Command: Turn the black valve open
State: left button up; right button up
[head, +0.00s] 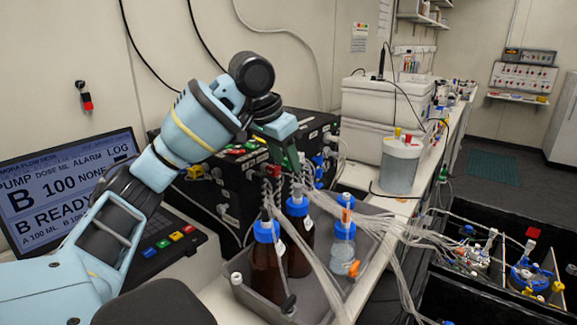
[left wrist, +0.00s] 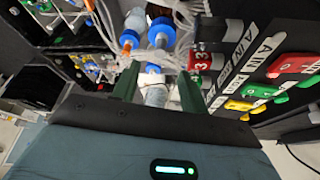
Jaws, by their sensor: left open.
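My left gripper (head: 293,160) is at the right part of the black pump unit (head: 215,197), above the bottles. In the left wrist view its two green fingers (left wrist: 158,72) stand apart, with clear tubing and a blue-capped bottle (left wrist: 162,35) seen beyond the gap. I see no firm grip on anything. Coloured valve handles, red (left wrist: 292,64), green (left wrist: 262,91) and yellow (left wrist: 238,105), sit on the labelled black panel right of the fingers. I cannot pick out the black valve for certain against the black unit. My right gripper is not in view.
A grey tray (head: 318,303) holds brown and clear bottles with blue caps. Bundled clear tubes (head: 400,232) run right toward black-walled bays. A laptop-like display (head: 65,180) stands at the left. A white lidded container (head: 401,165) stands on the bench behind.

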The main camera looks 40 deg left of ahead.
aim_at(287, 307)
jog(key=k+l, duration=0.35)
jog(key=l, duration=0.15)
jog(key=k+l, duration=0.75)
jog(key=l, duration=0.25)
